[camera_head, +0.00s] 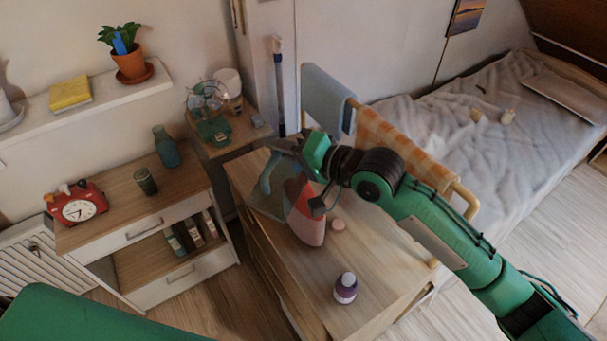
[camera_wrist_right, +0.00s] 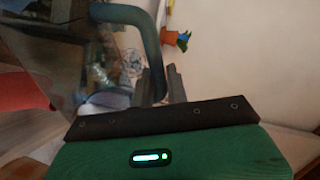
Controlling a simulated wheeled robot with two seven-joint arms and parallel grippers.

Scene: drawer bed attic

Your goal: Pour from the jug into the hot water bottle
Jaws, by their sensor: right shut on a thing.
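The jug (camera_head: 262,200) is clear with a blue-grey handle. It is at the far end of the wooden chest, left of the hot water bottle; I cannot tell if its base touches the top. My right gripper (camera_head: 287,150) is shut on the jug's handle, which also shows in the right wrist view (camera_wrist_right: 150,45). The red hot water bottle (camera_head: 309,223) stands on the chest, its upper part partly hidden by my gripper. A red patch of it shows at the left of the wrist view (camera_wrist_right: 20,92). My left gripper is out of view.
A small pink round piece (camera_head: 338,225) and a purple-and-white bottle (camera_head: 345,288) are on the wooden chest (camera_head: 300,277). A towel rack (camera_head: 467,200) stands beside it. A side cabinet (camera_head: 130,205) holds a red clock (camera_head: 78,207), a dark cup (camera_head: 146,182) and a teal bottle (camera_head: 166,148).

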